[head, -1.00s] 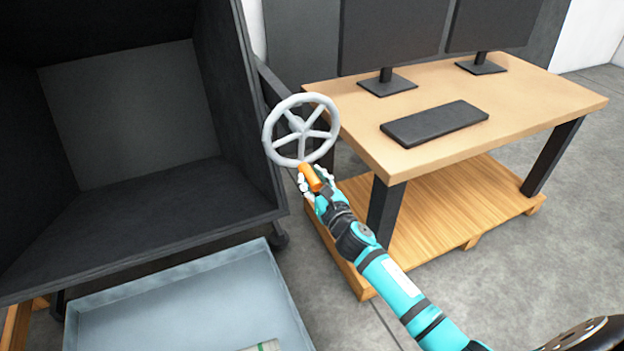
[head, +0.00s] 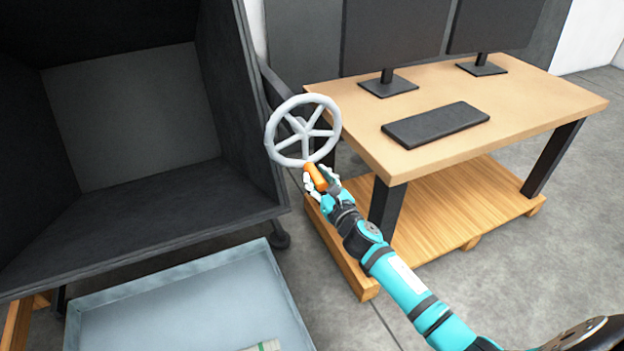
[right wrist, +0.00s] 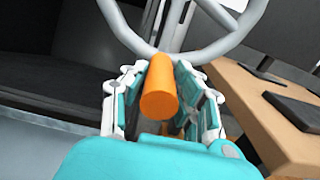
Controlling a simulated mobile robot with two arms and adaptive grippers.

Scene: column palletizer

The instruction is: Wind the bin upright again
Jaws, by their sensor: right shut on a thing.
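The dark grey bin (head: 130,215) fills the left of the head view, tilted so that its open mouth faces me. A light grey spoked handwheel (head: 303,130) is mounted at the bin's right side. An orange handle (head: 315,176) sticks out from the bottom of the wheel's rim. My right gripper (head: 322,183) is shut on the orange handle. In the right wrist view the handle (right wrist: 160,88) lies between the two fingers, with the wheel rim (right wrist: 190,60) just beyond. My left gripper is not in view.
A pale blue-grey tray (head: 190,300) stands below the bin's mouth, with a small light item at its lower edge. A wooden table (head: 450,100) with monitors and a black keyboard (head: 435,124) stands close to the right of the wheel, on a wooden pallet (head: 465,205).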

